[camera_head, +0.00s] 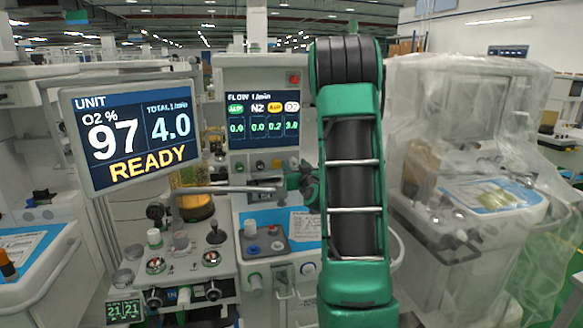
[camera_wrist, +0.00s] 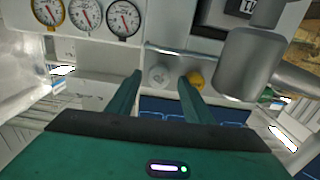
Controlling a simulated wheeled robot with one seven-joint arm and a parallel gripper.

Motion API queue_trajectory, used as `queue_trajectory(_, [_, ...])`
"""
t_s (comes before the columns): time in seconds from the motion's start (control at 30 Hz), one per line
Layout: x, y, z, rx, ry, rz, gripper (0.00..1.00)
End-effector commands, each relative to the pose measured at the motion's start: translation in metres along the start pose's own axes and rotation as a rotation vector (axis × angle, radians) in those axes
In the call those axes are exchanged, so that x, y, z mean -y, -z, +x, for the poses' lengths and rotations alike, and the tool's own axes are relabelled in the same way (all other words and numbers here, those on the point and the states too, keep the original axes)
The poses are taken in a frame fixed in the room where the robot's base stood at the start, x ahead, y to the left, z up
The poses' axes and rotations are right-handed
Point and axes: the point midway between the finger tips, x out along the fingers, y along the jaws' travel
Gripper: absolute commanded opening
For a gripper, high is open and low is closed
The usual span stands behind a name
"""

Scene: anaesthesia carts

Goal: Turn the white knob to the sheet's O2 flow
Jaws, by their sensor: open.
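In the wrist view a pale white knob (camera_wrist: 158,75) sits between and just beyond the two green fingertips of my gripper (camera_wrist: 160,87). The fingers are apart, with a gap on each side of the knob. A yellow knob (camera_wrist: 195,78) is close beside the right finger. In the head view the flow screen (camera_head: 263,122) shows several columns; the white O2 column at the right reads about 3.8, in small digits. A white sheet (camera_head: 301,222) lies on the cart top, partly behind my arm; its text is not readable. My arm hides the white knob in the head view.
The unit monitor (camera_head: 133,125) reads O2 97 %, total 4.0 and READY. A grey cylinder (camera_wrist: 248,65) is close to the right of my gripper in the wrist view. Round gauges (camera_wrist: 86,14) are at upper left. A plastic-covered machine (camera_head: 470,180) stands right of my arm.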

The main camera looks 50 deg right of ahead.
Motion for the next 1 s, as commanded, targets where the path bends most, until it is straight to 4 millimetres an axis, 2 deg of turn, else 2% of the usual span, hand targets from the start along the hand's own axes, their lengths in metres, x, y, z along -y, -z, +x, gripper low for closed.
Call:
queue_trajectory(0.2, [0.000,0.000,0.015,0.000,-0.001,-0.001,0.47])
queue_trajectory(0.5, [0.000,0.000,0.016,0.000,-0.001,0.001,0.47])
queue_trajectory(0.53, [0.000,0.000,0.016,0.000,-0.001,0.001,0.42])
queue_trajectory(0.6, [0.000,0.000,0.016,0.000,-0.001,0.001,0.25])
queue_trajectory(0.7, [0.000,0.000,0.016,0.000,0.000,0.001,0.05])
queue_trajectory(1.0, [0.002,-0.001,0.016,0.001,0.003,-0.065,0.05])
